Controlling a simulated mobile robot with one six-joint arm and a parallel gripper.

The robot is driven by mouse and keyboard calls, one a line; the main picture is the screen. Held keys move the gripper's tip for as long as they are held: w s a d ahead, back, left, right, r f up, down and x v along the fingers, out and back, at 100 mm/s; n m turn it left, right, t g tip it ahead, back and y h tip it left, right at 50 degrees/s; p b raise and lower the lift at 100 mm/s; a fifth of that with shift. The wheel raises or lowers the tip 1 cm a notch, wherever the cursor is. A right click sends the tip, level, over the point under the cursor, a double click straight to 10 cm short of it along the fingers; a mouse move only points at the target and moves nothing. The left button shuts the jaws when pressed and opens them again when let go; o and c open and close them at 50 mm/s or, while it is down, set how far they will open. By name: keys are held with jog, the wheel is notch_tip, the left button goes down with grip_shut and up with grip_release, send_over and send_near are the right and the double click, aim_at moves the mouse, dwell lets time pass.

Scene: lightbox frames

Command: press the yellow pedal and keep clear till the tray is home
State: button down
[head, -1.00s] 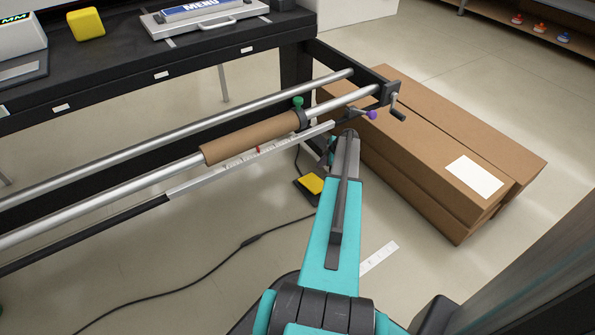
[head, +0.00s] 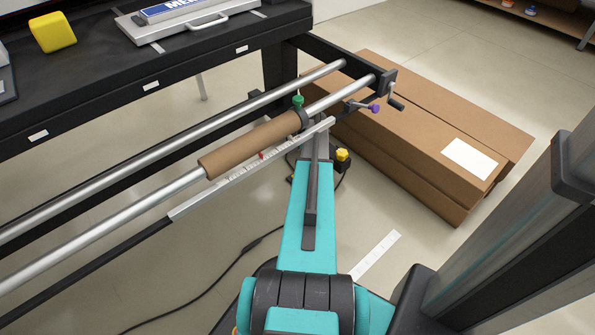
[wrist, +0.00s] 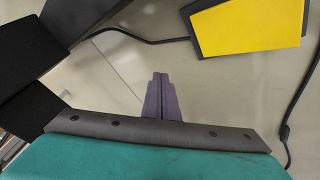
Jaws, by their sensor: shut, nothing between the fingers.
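The yellow pedal (wrist: 248,27) lies on the floor at the upper right of the wrist view, with a dark edge on its left. My gripper (wrist: 160,77) shows two purple-grey fingers shut together with nothing between them. The fingertips are left of the pedal and below it in the picture, apart from it. The silver tray (head: 141,31), with a handle and a blue MENU sign, rests on the black table at the upper left.
A small black thing with a yellow top (head: 342,154) stands right of my arm; I cannot tell what it is. Metal rails with a brown roll (head: 250,143) cross above the floor. Brown cartons (head: 420,150) lie on the right. A black cable (head: 230,262) runs across the floor.

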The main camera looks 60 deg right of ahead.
jog(key=shift+s, duration=0.15)
jog(key=shift+s+a+f+b, duration=0.1)
jog(key=shift+s+f+b, duration=0.25)
jog(key=shift+f, duration=0.65)
jog(key=shift+s+a+f+b, duration=0.1)
jog(key=shift+s+f+b, duration=0.15)
jog(key=shift+f, duration=0.75)
jog(key=shift+s+a+f+b, duration=0.1)
jog(key=shift+s+f+b, duration=0.25)
jog(key=shift+f, duration=0.65)
jog(key=shift+s+f+b, duration=0.2)
jog(key=shift+f+b, duration=0.1)
jog(key=shift+f, duration=0.3)
jog(key=shift+s+f+b, duration=0.2)
jog(key=shift+f+b, duration=0.1)
jog(key=shift+f, duration=0.25)
jog(key=shift+s+f, duration=0.1)
jog(key=shift+f, duration=0.1)
jog(key=shift+a+f+b, duration=0.1)
jog(key=shift+f+b, duration=0.15)
jog(key=shift+b, duration=0.15)
jog(key=shift+f, duration=0.15)
